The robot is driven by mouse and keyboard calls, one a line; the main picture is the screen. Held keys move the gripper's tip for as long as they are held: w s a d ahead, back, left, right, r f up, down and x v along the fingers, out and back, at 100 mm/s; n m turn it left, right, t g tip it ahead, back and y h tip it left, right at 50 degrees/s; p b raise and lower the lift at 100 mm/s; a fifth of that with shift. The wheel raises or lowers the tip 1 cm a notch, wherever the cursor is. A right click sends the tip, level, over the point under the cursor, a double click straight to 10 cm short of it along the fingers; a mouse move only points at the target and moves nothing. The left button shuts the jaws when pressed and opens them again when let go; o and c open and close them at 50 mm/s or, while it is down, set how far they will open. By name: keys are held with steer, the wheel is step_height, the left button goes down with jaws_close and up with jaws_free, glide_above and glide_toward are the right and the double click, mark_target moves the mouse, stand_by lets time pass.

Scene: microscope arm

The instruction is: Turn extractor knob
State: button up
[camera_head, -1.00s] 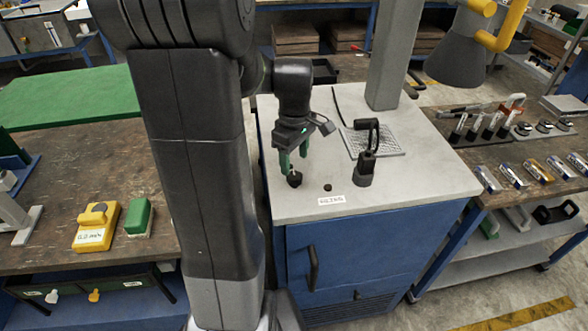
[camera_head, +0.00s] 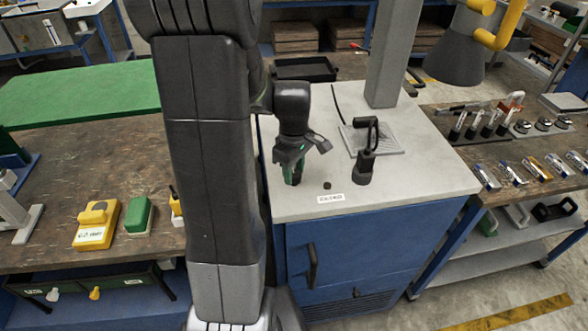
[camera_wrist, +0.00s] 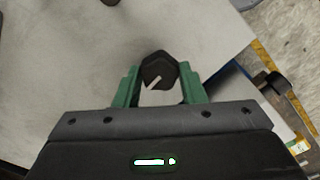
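The extractor knob (camera_wrist: 160,68) is dark with a white pointer line and shows between my fingertips in the wrist view, its line slanting to the lower left. In the head view my gripper (camera_head: 293,174) points down at the left front of the pale worktop (camera_head: 420,165).
A black upright device (camera_head: 366,160) and a grey perforated plate (camera_head: 385,140) stand farther right. A grey column (camera_head: 391,60) rises behind. The worktop's right side is clear.

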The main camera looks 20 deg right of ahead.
steer(key=shift+m, duration=0.3)
steer(key=m+b, duration=0.1)
steer(key=m, duration=0.7)
steer(key=m+b, duration=0.1)
steer(key=m, duration=0.8)
steer(key=shift+m, duration=0.3)
stand_by(0.5)
steer(key=o, duration=1)
